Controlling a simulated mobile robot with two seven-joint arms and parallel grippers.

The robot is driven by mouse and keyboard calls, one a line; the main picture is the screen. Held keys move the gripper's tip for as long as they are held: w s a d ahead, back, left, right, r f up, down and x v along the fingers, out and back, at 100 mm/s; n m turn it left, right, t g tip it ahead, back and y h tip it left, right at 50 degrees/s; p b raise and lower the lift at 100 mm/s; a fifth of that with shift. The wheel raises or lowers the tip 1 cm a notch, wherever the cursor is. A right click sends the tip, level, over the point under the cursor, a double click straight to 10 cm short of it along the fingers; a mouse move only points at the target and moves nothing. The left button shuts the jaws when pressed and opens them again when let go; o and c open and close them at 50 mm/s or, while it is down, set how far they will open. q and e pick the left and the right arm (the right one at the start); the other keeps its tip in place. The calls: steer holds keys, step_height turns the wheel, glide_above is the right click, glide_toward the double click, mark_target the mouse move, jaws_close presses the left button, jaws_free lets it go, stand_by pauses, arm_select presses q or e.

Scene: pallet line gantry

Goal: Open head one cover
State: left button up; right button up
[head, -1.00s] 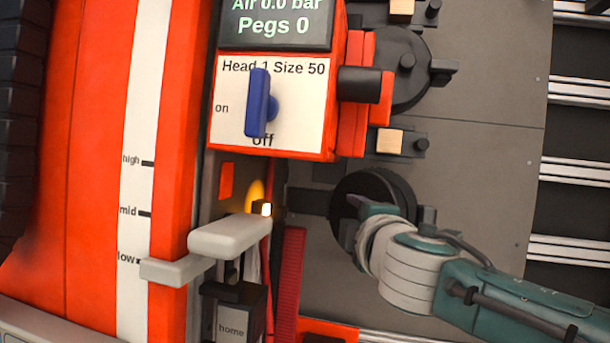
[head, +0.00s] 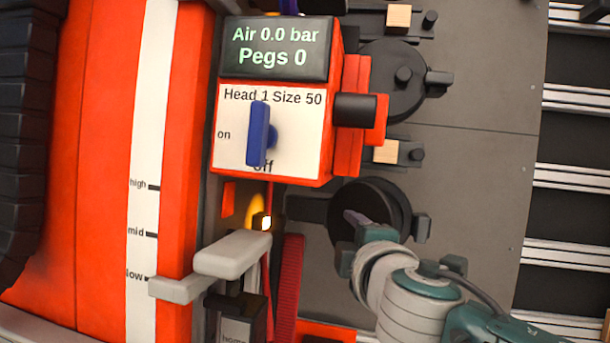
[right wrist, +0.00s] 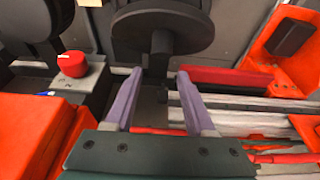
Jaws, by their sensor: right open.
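The head one box (head: 225,150) is red, with a white "Head 1 Size 50" panel and a blue lever standing upright between "on" at its left and "off" below. Below it in the head view is a dark round disc (head: 349,198), partly behind my right gripper (head: 357,222). I cannot tell for sure whether this disc is the cover. In the right wrist view my right gripper (right wrist: 160,85) is open and empty. Its purple fingers point toward a dark disc (right wrist: 185,30) with a post (right wrist: 161,45), which shows between the fingertips. Contact cannot be told. My left gripper is not in view.
A display (head: 275,47) reads "Air 0.0 bar, Pegs 0". A grey lever (head: 232,254) sits beside a high-mid-low scale (head: 143,215). A second dark disc (head: 390,95) lies right of the box. A red knob (right wrist: 71,64) stands left of my fingers in the wrist view.

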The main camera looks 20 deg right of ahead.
steer(key=s+a+r+p, duration=0.1)
steer(key=s+p, duration=0.1)
steer(key=s, duration=0.1)
steer(key=s+a+r+p, duration=0.1)
steer(key=shift+s+a+r, duration=0.2)
steer(key=shift+a+r, duration=0.15)
steer(key=s+d+r+p, duration=0.2)
steer(key=s+d+p, duration=0.1)
steer(key=s, duration=0.5)
steer(key=shift+d+r, duration=0.15)
steer(key=shift+d, duration=0.65)
